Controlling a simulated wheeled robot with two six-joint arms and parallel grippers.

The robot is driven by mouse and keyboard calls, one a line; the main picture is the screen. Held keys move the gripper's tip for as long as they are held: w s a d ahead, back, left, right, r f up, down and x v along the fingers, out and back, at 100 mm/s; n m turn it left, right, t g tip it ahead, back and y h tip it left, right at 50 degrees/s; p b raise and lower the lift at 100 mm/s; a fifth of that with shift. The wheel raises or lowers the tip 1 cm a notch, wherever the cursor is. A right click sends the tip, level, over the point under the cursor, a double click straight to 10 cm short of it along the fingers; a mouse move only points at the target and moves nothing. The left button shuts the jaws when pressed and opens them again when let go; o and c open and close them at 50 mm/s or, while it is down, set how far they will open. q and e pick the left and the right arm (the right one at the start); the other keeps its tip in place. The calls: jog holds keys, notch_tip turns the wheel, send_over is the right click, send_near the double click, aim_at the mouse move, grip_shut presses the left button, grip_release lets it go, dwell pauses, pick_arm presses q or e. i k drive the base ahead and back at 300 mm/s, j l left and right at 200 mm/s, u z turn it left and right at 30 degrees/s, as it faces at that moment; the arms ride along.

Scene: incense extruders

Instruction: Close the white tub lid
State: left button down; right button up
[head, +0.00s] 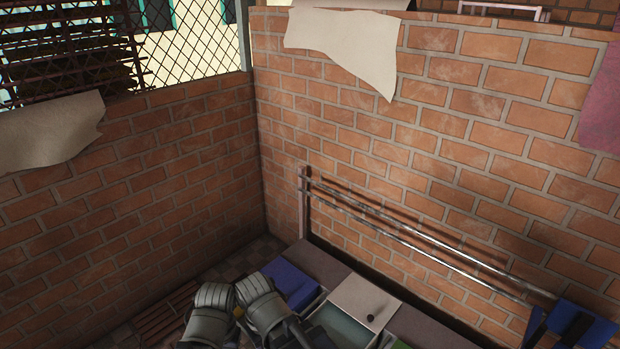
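A pale lid panel (363,299) with a small dark knob (371,318) shows at the lower middle of the head view. It appears tilted up at the back of an open tub (344,327), whose pale green inside shows in front of it. The front of the tub is cut off by the bottom edge. Grey ribbed parts of my arm stand just left of the tub, with a dark arm part close to its left side. No gripper fingers show there. My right gripper does not show.
A blue surface (292,284) lies left of the lid, and a dark purple one (421,326) right of it. Metal rails (420,255) run along the right brick wall (460,130) behind the tub. A blue and black object (578,325) stands at lower right.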

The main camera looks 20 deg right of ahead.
aim_at(372, 306)
jog(key=z, duration=2.4)
jog(key=i+l, duration=0.15)
jog(key=i+l+z, duration=0.1)
jog(key=i, duration=0.3)
